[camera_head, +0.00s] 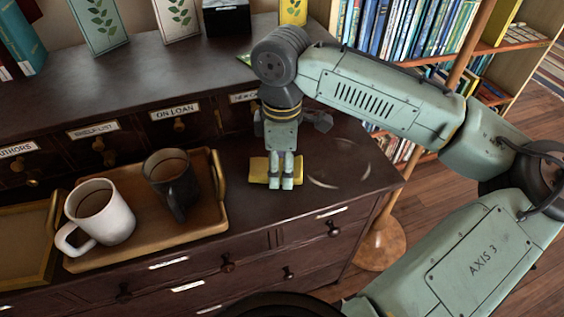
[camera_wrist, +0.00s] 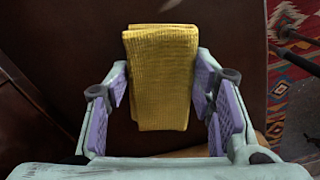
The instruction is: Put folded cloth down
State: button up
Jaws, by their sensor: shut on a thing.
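The folded cloth (camera_head: 258,167) is yellow and sits between the fingers of my gripper (camera_head: 281,182), just over or on the dark cabinet top (camera_head: 258,207). Whether it touches the surface I cannot tell. In the wrist view the ribbed yellow cloth (camera_wrist: 160,80) fills the space between the purple finger pads, and the gripper (camera_wrist: 161,88) is shut on it. In the head view the fingers hide part of the cloth.
A wooden tray (camera_head: 206,228) with a white mug (camera_head: 103,213) and a dark mug (camera_head: 172,182) stands left of the gripper. A faint ring mark (camera_head: 338,165) lies on bare cabinet top to the right. A raised drawer unit (camera_head: 180,128) stands behind. The cabinet's right edge is near.

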aim_at(282, 164)
jog(key=shift+s+f, duration=0.2)
jog(key=shift+f, duration=0.3)
jog(key=o, duration=1.5)
jog(key=shift+w+f, duration=0.1)
jog(key=shift+c, duration=0.2)
jog(key=shift+r, duration=0.2)
notch_tip(282, 164, up, 13)
jog(key=shift+p, duration=0.35)
